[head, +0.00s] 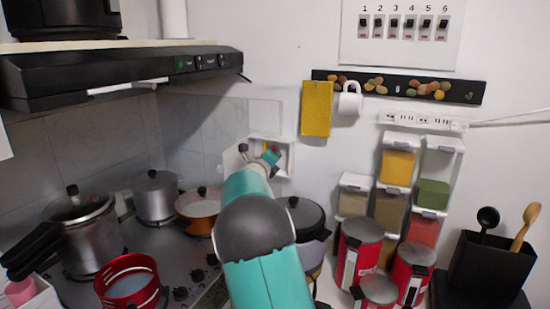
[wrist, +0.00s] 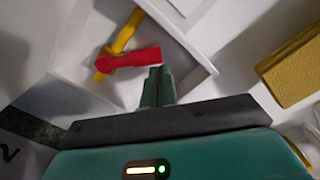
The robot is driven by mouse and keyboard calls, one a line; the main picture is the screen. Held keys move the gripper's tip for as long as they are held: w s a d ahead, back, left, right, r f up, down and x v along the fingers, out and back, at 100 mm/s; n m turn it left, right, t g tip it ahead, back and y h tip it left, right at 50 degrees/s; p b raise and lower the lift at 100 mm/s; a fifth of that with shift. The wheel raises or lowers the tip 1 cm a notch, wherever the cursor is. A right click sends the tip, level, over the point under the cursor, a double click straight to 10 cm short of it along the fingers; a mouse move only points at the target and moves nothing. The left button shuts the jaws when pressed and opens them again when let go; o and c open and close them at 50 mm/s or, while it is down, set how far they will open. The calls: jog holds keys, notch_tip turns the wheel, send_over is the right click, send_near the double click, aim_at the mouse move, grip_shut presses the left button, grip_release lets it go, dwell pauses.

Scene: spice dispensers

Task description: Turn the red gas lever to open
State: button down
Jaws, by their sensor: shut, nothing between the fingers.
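The red gas lever (wrist: 130,59) is in the wrist view, upper left of centre. It lies across a yellow pipe (wrist: 128,28) inside a white wall box (wrist: 196,80). My gripper (wrist: 157,72) is shut and empty, its green fingers just below the lever's right end. I cannot tell whether they touch it. In the head view my gripper (head: 270,157) reaches into the white box (head: 288,158) on the back wall, and the lever is mostly hidden there.
A white door panel (head: 232,158) stands open left of the box. Pots, including an orange pan (head: 198,205), stand on the stove below left. Spice dispensers (head: 397,167) and red canisters (head: 361,250) stand at right.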

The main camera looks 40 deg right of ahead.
jog(key=shift+w+a+r+n, duration=0.3)
jog(key=shift+w+r+n, duration=0.3)
jog(key=shift+n, duration=0.1)
jog(key=shift+w+a+r+n, duration=0.3)
jog(key=shift+w+r+n, duration=0.25)
jog(key=shift+n, duration=0.15)
jog(key=shift+a, duration=0.1)
